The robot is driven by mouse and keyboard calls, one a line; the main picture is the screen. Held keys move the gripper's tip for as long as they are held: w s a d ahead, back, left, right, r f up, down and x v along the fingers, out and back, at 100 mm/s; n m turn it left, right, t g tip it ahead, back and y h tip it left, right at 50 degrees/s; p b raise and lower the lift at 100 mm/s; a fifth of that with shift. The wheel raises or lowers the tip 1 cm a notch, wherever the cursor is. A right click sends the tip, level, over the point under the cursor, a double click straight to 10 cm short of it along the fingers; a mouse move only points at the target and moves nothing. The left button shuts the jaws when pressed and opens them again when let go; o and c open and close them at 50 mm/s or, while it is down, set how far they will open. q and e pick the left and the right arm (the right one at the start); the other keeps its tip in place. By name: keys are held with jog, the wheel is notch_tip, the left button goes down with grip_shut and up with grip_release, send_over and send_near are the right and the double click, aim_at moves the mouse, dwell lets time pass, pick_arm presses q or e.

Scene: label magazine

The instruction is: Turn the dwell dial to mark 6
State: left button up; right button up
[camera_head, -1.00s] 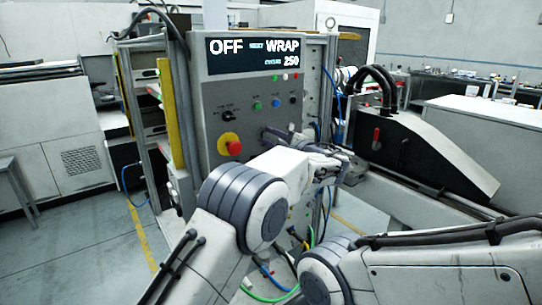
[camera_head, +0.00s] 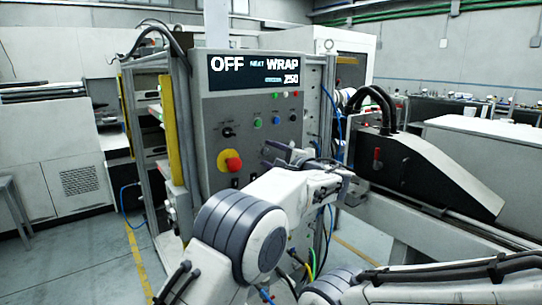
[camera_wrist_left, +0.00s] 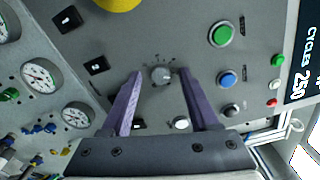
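The dwell dial appears to be the small grey round knob (camera_wrist_left: 161,75) with marks around it on the grey panel, in the left wrist view. Its pointer setting and the mark numbers are too small to read. My left gripper (camera_wrist_left: 160,72) is open, with one purple finger on each side of the dial. I cannot tell whether the fingers touch it. In the head view my left gripper (camera_head: 281,152) is at the panel, right of the red stop button, and I cannot make out the dial there. My right gripper is not in view.
The red stop button on a yellow base (camera_head: 230,161) is left of the gripper. A blue button (camera_wrist_left: 227,78) and a green button (camera_wrist_left: 222,34) lie near the fingers. A white knob (camera_wrist_left: 181,123) is between them.

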pick_arm(q)
jog(key=shift+s+d, duration=0.35)
jog(key=shift+s, duration=0.05)
jog(key=b+v, duration=0.2)
jog(key=v, duration=0.7)
jog(key=shift+s, duration=0.2)
jog(key=s+a+f+n+g+h+p, duration=0.2)
jog(key=s+a+f+g+h, duration=0.1)
jog(key=s, duration=1)
jog(key=s+a+f+n+g+h+p, duration=0.2)
jog(key=s+a+f+g+h, duration=0.2)
jog(key=s, duration=1)
jog(key=s+a+f+n+g+h+p, duration=0.2)
jog(key=s+f+g, duration=0.5)
jog(key=s, duration=0.6)
jog(key=a+f+h+p, duration=0.1)
jog(key=a+h, duration=0.1)
jog(key=shift+s+f+n+g+h, duration=0.3)
jog(key=shift+s+n, duration=0.1)
